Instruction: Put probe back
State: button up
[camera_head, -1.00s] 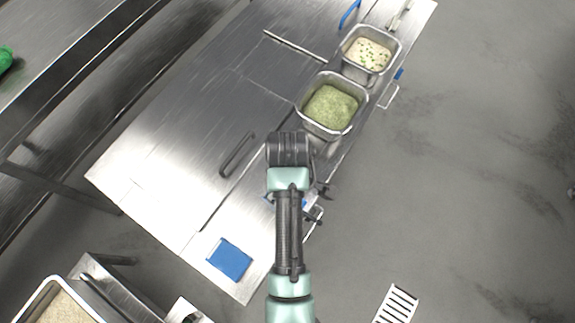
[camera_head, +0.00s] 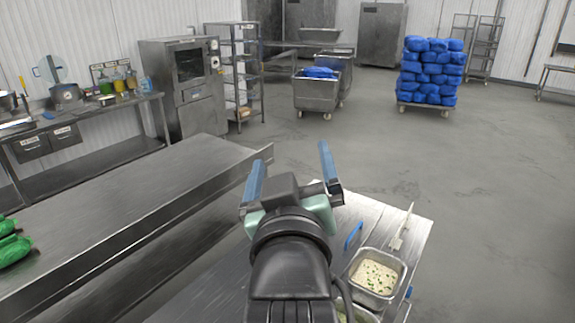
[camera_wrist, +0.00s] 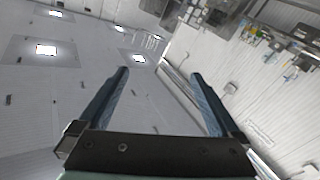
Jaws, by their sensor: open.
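My gripper (camera_head: 291,154) is raised in front of the head camera, pointing away over the far part of the worktable. Its two blue fingers are spread apart with nothing between them. In the wrist view my gripper (camera_wrist: 159,73) is also open and empty, facing the ceiling and a wall. No probe shows clearly in either view.
A steel pan of pale food with green bits (camera_head: 376,271) sits at the table's right side; a second pan (camera_head: 352,316) is partly hidden. A long steel counter (camera_head: 130,205) with green bags (camera_head: 12,243) runs at left. An oven (camera_head: 190,85) and stacked blue bags (camera_head: 432,72) stand beyond.

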jog(key=s+r+m+t, duration=0.2)
jog(key=s+r+t, duration=0.2)
jog(key=s+r, duration=0.3)
jog(key=s+r+m+t, duration=0.1)
jog(key=s+r+t, duration=0.4)
jog(key=r, duration=1)
jog(key=shift+s+a+r+m, duration=0.25)
jog(key=shift+s+m, duration=0.15)
jog(key=shift+s, duration=0.55)
jog(key=shift+f, duration=0.1)
